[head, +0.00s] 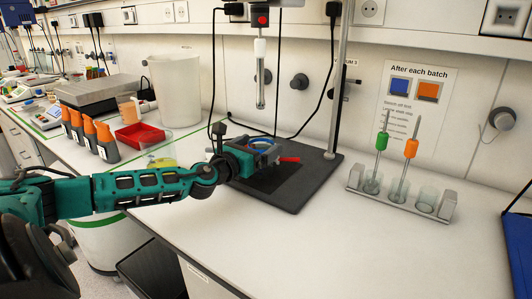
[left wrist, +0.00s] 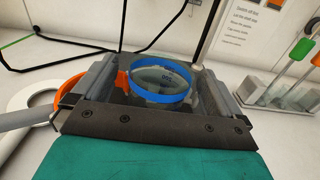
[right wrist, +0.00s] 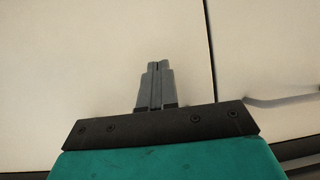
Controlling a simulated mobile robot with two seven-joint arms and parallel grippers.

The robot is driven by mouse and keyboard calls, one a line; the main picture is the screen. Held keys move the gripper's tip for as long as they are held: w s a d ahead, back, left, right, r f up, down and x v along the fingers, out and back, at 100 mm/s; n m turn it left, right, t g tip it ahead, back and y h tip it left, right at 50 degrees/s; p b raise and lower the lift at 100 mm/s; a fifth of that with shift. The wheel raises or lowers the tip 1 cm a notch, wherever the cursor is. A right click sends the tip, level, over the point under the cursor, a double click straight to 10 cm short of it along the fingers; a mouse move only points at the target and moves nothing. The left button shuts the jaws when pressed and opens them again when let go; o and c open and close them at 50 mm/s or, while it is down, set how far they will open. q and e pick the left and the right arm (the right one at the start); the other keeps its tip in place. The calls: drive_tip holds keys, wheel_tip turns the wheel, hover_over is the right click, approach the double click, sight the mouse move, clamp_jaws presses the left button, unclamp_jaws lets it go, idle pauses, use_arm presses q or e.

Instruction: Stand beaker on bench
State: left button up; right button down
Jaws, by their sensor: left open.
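A clear beaker with a blue rim and dark markings (left wrist: 160,98) sits between the fingers of my left gripper (left wrist: 163,90) in the left wrist view. In the head view my left gripper (head: 266,152) is over the dark base plate of the stand (head: 302,190), and a bit of blue shows between its fingers. The fingers are open on either side of the beaker. Its lower part is hidden, so I cannot tell what it rests on. My right gripper (right wrist: 155,88) is shut and empty in the right wrist view. The bench (head: 300,245) is white.
A rack (head: 400,203) with glass vessels and green and orange-handled tools stands right. A probe (head: 260,75) hangs above the base plate. A beaker with yellow liquid (head: 160,160), a red tray (head: 138,136) and orange-topped bottles (head: 88,135) stand left. The front right bench is clear.

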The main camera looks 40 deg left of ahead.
use_arm(q)
drive_tip(key=shift+w, duration=0.25)
drive_tip(key=shift+s, duration=0.1)
drive_tip(key=shift+s+r, duration=0.1)
drive_tip(key=shift+c, duration=0.4)
drive_tip(key=c, duration=1)
drive_tip(key=shift+c, duration=0.8)
drive_tip(key=shift+r, duration=0.1)
